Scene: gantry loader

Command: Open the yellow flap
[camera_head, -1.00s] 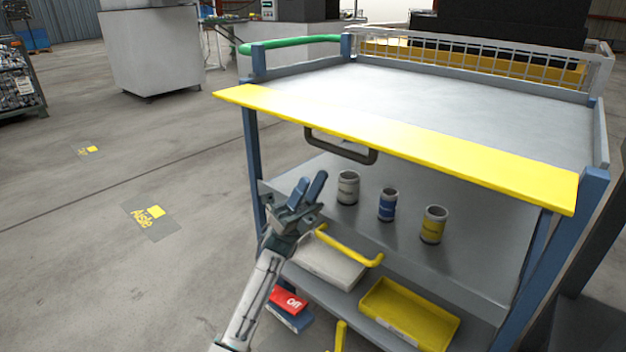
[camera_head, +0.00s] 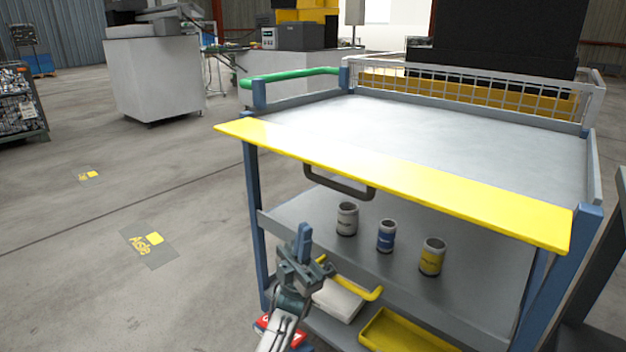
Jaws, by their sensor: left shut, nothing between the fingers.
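The yellow flap (camera_head: 400,183) is a long flat panel along the front top edge of a blue and grey cart. It lies about level with the cart's top shelf and sticks out toward me. A dark handle (camera_head: 340,183) hangs under its left half. My left gripper (camera_head: 304,235) is shut and empty. It points up, below and left of the handle, apart from it and in front of the cart's middle shelf. My right gripper is not in view.
The cart's top shelf (camera_head: 430,133) is bare. Grey, blue and yellow cans (camera_head: 386,236) stand on the middle shelf. A yellow bin (camera_head: 400,335) and a yellow bar handle (camera_head: 355,284) show lower down. The floor (camera_head: 130,200) to the left is clear.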

